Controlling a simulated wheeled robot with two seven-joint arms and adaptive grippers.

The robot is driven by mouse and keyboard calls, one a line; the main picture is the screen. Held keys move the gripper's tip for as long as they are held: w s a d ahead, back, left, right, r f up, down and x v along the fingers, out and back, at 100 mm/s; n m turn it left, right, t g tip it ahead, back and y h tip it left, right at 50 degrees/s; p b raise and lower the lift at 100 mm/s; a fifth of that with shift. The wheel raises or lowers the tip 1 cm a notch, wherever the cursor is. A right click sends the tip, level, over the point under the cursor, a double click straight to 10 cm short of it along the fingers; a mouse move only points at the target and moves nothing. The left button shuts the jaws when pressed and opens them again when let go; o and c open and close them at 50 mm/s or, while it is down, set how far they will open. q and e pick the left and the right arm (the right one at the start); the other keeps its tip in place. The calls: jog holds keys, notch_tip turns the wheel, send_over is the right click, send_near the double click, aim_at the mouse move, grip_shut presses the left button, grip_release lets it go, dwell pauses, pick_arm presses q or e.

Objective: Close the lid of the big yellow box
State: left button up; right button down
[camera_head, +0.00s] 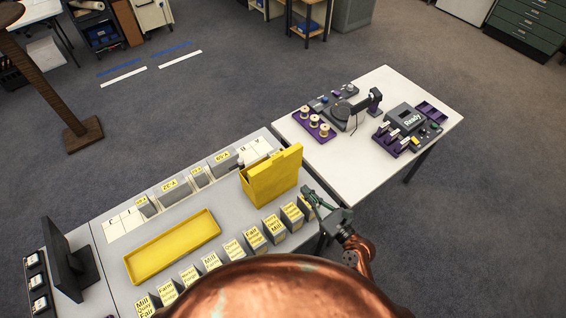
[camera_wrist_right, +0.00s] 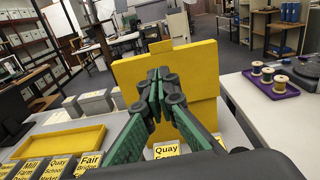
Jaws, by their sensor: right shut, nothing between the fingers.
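The big yellow box (camera_head: 270,182) stands at the right end of the grey table in the head view. Its lid (camera_wrist_right: 192,75) appears raised, a broad yellow panel with a small tab on its top edge, filling the middle of the right wrist view. My right gripper (camera_head: 310,196) is just right of the box in the head view. In the right wrist view its green fingers (camera_wrist_right: 163,85) are together and empty in front of the panel. I cannot tell whether they touch it. The box's inside is mostly hidden. My left gripper is not in view.
A shallow yellow tray (camera_head: 172,246) lies left of the box. Several small labelled boxes (camera_head: 232,249) line the table's near edge, and grey boxes (camera_head: 172,190) stand behind. A white table (camera_head: 360,150) at right holds spools (camera_head: 314,121) and a device reading "Ready" (camera_head: 407,117).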

aim_at(278, 159)
jog(key=x, duration=0.4)
jog(key=p+x, duration=0.1)
jog(key=x, duration=0.3)
jog(key=p+x, duration=0.1)
jog(key=x, duration=0.4)
jog(key=shift+w+r, duration=0.1)
jog(key=shift+r, duration=0.25)
jog(key=shift+w+a+p, duration=0.3)
jog(key=shift+w+a, duration=0.05)
jog(key=shift+w, duration=0.05)
